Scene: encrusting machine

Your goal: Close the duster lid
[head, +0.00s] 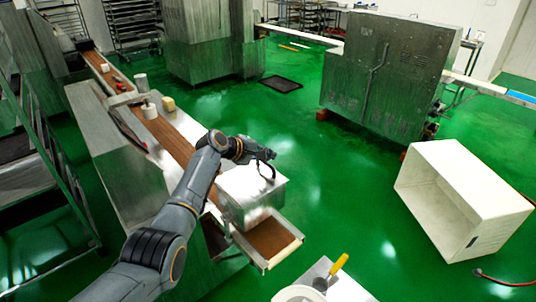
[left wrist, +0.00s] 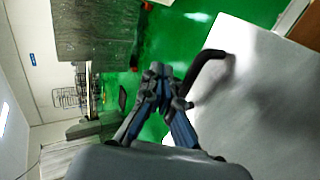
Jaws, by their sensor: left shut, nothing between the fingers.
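The duster is a metal box (head: 262,212) at the near end of the brown conveyor in the head view. Its flat metal lid (head: 237,184) carries a dark curved handle (head: 266,174). In the left wrist view the lid (left wrist: 265,100) fills the right side, with the black handle (left wrist: 207,72) at its edge. My left gripper (head: 270,155) is shut and empty above the lid, close to the handle. In the left wrist view its fingertips (left wrist: 163,75) are left of the handle. I cannot tell whether they touch it. My right gripper is not in view.
The conveyor belt (head: 170,137) runs back to the left. A white open crate (head: 470,190) lies on the green floor at the right. A yellow-handled tool (head: 338,264) lies at the bottom.

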